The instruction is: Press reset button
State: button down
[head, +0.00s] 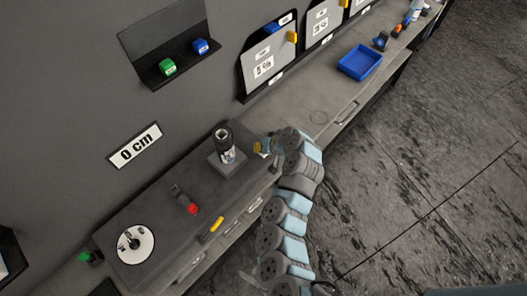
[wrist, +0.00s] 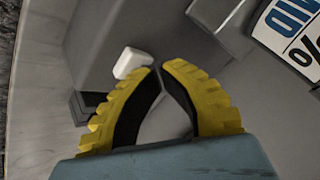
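My gripper (head: 259,147) is at the right end of the dark bench, just right of the upright cylinder device (head: 224,141) on its square base. In the wrist view my gripper (wrist: 163,68) has yellow ribbed fingers with dark pads. The tips meet or nearly meet, with nothing visible between them. A small white block-shaped button (wrist: 132,62) sticks out from a grey box (wrist: 115,30) just left of the fingertips. I cannot tell whether they touch. No reset label is readable, and the white button cannot be made out in the head view.
A "0 cm" sign (head: 135,146) and a shelf with green (head: 167,67) and blue (head: 200,46) blocks are on the wall. A blue tray (head: 360,62) lies farther along the counter.

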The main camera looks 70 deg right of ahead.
jog(key=shift+r, duration=0.9)
jog(key=shift+r+p, duration=0.5)
jog(key=shift+r, duration=2)
